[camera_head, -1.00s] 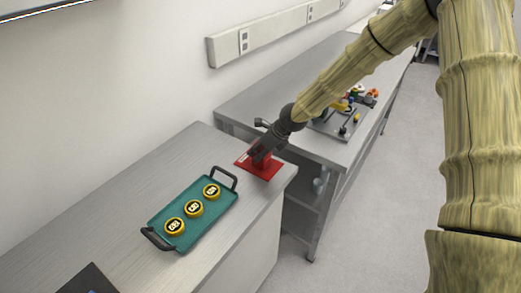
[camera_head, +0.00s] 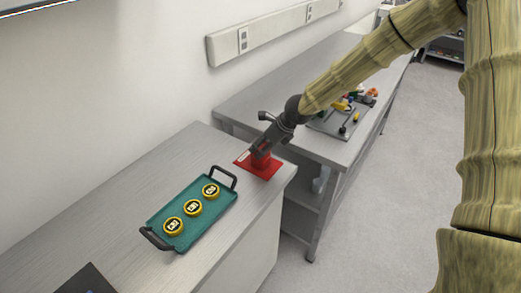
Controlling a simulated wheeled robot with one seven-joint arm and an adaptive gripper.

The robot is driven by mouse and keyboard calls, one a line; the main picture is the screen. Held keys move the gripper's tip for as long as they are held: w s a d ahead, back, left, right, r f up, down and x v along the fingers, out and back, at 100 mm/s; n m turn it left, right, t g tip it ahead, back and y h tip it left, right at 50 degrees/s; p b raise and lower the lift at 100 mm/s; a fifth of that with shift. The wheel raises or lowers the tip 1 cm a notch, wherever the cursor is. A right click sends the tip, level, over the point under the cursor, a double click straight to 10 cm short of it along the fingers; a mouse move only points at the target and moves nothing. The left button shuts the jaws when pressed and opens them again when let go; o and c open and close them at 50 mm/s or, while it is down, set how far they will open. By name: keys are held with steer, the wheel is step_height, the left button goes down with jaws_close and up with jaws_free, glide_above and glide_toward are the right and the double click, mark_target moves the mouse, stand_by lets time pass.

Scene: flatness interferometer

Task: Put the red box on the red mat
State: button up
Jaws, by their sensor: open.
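The red mat (camera_head: 271,171) lies flat near the right end of the near bench, close to its edge. The red box (camera_head: 261,160) stands on the red mat, with bare mat showing around it. My gripper (camera_head: 263,148) is right above the box, its open fingers at the box's top. The gripper hides part of the box, and I cannot tell whether the fingers still touch it.
A teal tray (camera_head: 222,203) with black handles holds several yellow-rimmed round pieces (camera_head: 193,208) left of the mat. A dark flat object (camera_head: 88,280) lies at the bottom left. A second bench (camera_head: 243,108) behind bears a grey plate with small colourful parts.

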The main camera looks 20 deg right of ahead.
steer(key=b+v, duration=0.1)
steer(key=v, duration=0.7)
steer(key=shift+r, duration=0.35)
steer(key=shift+s+d, duration=0.1)
steer(key=shift+d, duration=0.05)
stand_by(1.0)
